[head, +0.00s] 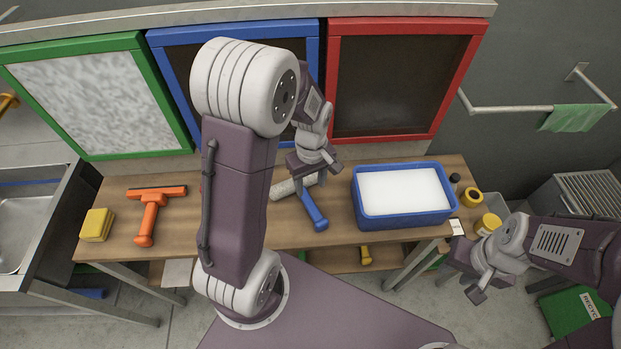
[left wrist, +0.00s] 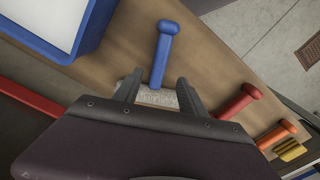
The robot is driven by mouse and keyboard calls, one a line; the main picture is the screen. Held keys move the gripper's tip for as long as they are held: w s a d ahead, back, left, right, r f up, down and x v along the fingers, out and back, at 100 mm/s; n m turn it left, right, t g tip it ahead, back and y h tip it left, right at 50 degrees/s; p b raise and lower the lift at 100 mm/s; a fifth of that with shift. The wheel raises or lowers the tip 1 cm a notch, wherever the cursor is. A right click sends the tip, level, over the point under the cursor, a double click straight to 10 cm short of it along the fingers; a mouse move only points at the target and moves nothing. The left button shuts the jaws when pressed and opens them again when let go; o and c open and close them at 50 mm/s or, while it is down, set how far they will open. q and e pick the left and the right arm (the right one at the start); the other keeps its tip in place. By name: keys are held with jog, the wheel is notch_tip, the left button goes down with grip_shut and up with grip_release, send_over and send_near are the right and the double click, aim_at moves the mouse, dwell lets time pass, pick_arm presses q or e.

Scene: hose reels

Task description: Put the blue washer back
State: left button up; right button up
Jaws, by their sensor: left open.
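The blue washer lies on the wooden bench, with a blue handle (head: 315,208) and a pale fluffy head (head: 292,187). My left arm hides part of it in the head view. My left gripper (head: 316,168) is open above its head end. In the left wrist view, the blue handle (left wrist: 162,55) points up the picture, and the fluffy head (left wrist: 158,98) lies between the two spread fingers of my left gripper (left wrist: 158,92). I cannot tell the height gap. My right gripper (head: 468,280) is off the bench's right front corner, with no object visible in it.
A blue tub (head: 400,216) of white foam stands right of the washer. An orange squeegee (head: 148,222) and yellow sponges (head: 96,225) lie left. A red-handled tool (left wrist: 238,102) shows in the left wrist view. Green (head: 145,95), blue (head: 180,75) and red (head: 335,90) framed panels stand behind.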

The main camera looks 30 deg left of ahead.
pick_arm(q)
jog(key=s+d+r+m+t, duration=0.1)
jog(key=s+d+r+m, duration=0.1)
jog(key=s+m, duration=0.5)
jog(key=d+m, duration=0.1)
jog(key=m, duration=0.2)
jog(key=shift+s+d+m, duration=0.25)
jog(key=shift+s+m, duration=0.05)
jog(key=shift+w+f, duration=0.1)
